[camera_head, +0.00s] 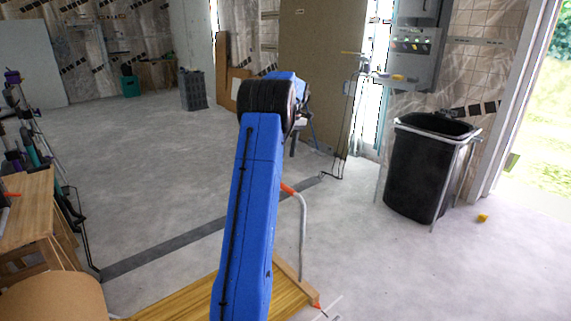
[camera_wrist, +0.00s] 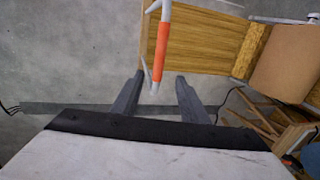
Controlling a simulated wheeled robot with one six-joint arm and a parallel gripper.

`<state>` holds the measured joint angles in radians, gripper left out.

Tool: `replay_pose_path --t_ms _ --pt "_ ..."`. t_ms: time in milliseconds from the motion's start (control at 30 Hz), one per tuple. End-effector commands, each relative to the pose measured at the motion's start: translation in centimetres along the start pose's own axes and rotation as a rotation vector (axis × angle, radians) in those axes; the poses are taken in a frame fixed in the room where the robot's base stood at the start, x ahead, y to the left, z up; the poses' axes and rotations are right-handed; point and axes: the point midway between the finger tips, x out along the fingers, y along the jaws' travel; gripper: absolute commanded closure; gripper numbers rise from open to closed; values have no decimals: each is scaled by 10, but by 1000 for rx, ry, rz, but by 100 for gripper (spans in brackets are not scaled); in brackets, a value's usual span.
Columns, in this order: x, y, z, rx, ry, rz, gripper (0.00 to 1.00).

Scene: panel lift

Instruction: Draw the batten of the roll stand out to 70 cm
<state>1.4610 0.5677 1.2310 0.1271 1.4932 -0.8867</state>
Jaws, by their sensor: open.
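The roll stand is at the bottom of the head view, with a brown roll (camera_head: 55,297) at left and a wooden surface (camera_head: 185,298) right of it. A darker strip, seemingly the batten (camera_head: 290,279), crosses its right end. A grey bent tube (camera_head: 303,240) with an orange grip (camera_head: 288,188) rises there. In the wrist view, the orange grip (camera_wrist: 161,52) points between the fingers of my open gripper (camera_wrist: 159,75). One finger is on each side of it in the picture; contact is not clear. My arm hides part of the stand and my gripper in the head view.
A dark stripe (camera_head: 165,250) runs across the grey floor behind the stand. A black bin (camera_head: 420,175) stands at right, with a small yellow object (camera_head: 482,217) near it. A wooden bench (camera_head: 25,210) is at left. The middle floor is open.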

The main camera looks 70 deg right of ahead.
Motion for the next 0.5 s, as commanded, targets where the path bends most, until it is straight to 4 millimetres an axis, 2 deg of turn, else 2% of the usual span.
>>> replay_pose_path --t_ms 100,200,500 --pt "-16 1 0 0 1 1 60" --pt "-24 0 0 0 1 1 60" --pt "-30 0 0 0 1 0 60"
